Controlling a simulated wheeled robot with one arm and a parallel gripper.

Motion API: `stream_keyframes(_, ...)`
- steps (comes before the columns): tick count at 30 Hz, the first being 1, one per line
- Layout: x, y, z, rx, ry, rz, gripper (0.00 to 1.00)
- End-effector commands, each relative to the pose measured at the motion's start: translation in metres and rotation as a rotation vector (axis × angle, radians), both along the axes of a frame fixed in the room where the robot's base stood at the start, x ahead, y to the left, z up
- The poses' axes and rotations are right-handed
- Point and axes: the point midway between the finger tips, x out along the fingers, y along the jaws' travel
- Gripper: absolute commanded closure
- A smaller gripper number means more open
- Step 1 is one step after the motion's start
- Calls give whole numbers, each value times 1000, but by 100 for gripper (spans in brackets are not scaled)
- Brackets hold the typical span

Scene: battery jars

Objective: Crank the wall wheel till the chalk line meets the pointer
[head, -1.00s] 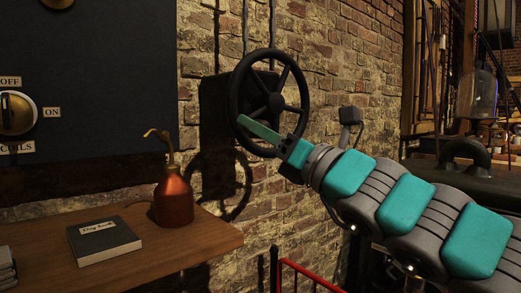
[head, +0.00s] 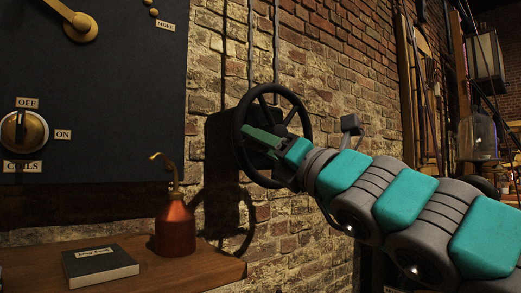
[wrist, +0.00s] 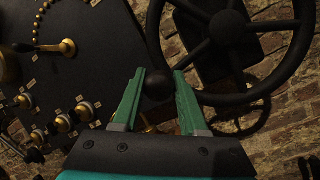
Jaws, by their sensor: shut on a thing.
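The black spoked wall wheel (head: 270,89) stands out from the brick wall in the middle of the head view. Its rim and hub (wrist: 227,28) fill the upper right of the wrist view. A dark round knob (wrist: 158,84) at the left side of the rim sits between my green fingers. My gripper (head: 250,139) is shut on this knob, at the left part of the wheel in the head view. The fingers stand apart by the knob's width in the wrist view (wrist: 157,80). I cannot make out a chalk line or a pointer in either view.
A wooden shelf (head: 205,268) at the lower left holds a copper oil can (head: 175,228) and a dark book (head: 98,264). A dark panel (head: 100,110) with a COILS dial (head: 24,131) hangs left of the wheel.

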Motion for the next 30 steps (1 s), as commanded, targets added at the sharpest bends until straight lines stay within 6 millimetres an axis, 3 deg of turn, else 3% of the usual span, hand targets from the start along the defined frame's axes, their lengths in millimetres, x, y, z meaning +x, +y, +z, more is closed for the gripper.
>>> stream_keyframes(12, -2, 0, 3, 3, -5, 3, 100)
stream_keyframes(13, -2, 0, 3, 3, -5, 3, 55)
stream_keyframes(20, -1, 0, 2, 3, -3, 1, 29)
stream_keyframes(30, -3, -2, 0, 3, -1, 1, 29)
